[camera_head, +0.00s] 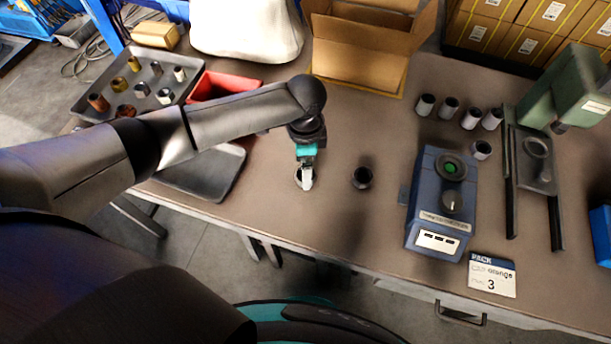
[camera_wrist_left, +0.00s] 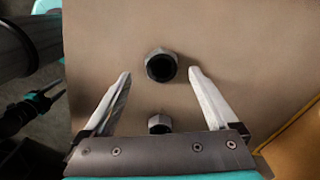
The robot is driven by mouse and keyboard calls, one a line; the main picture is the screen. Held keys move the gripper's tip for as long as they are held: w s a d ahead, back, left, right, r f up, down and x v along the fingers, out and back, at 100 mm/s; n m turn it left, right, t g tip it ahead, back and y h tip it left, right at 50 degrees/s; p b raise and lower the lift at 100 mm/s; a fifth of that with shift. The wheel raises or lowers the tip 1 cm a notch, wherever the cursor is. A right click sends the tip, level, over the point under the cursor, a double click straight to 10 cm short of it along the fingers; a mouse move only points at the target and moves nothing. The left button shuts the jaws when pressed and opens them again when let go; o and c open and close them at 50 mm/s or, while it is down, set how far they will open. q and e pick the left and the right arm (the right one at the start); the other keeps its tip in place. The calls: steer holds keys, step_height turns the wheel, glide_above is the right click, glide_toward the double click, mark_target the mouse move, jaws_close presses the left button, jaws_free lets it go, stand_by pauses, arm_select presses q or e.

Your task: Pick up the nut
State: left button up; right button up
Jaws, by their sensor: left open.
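My left gripper (camera_head: 306,182) is open and points down over a grey metal nut (camera_head: 297,180), which it partly covers in the head view. In the left wrist view this hexagonal nut (camera_wrist_left: 161,66) with a dark hole appears between and slightly beyond the spread fingertips (camera_wrist_left: 161,74). Nothing is held. A second nut (camera_head: 362,178) stands to the right on the table; in the left wrist view it (camera_wrist_left: 160,123) is partly hidden by the gripper body. A small dark and teal part, probably my right gripper (camera_wrist_left: 45,97), shows at the left wrist view's left edge; its jaws are unclear.
A grey tray (camera_head: 84,107) with several metal parts and a red bin (camera_head: 237,83) lie at left. An open cardboard box (camera_head: 362,62) is behind. A blue device (camera_head: 438,205) stands right of the second nut. The front table edge is close below the nuts.

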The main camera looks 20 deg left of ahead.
arm_select(q)
step_height(320, 180, down, 4)
steer(key=shift+w+r+b, duration=0.15)
steer(key=shift+r+b, duration=0.1)
steer(key=shift+b, duration=0.2)
jaws_close()
stand_by(0.4)
